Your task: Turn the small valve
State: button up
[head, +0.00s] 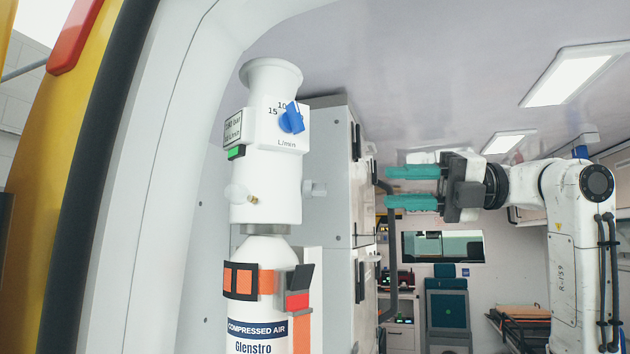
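A compressed air cylinder (266,322) stands upright at the left of centre, with a white valve head (270,185) on top. A small blue valve knob (292,118) sits on the head's front, beside a printed scale with 10, 15 and "L/min". My gripper (387,187) points left from the right side of the head view, with two teal fingers spread apart. It is open and empty. It is to the right of the blue knob and lower in the picture, with a clear gap between them.
A grey cabinet (335,175) with black latches stands right behind the cylinder. An orange strap (243,280) with a red buckle holds the cylinder. A white door frame (150,150) is at the left. A teal seat (447,305) is farther back.

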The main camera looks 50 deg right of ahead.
aim_at(314, 191)
jog(key=p+x, duration=0.2)
jog(key=x, duration=0.8)
jog(key=shift+w+a, duration=0.2)
jog(key=shift+w, duration=0.1)
grip_shut()
jog(key=shift+m, duration=0.3)
jog(key=m, duration=2.2)
jog(key=shift+m, duration=0.4)
jog(key=shift+a+f, duration=0.1)
jog(key=shift+f, duration=0.1)
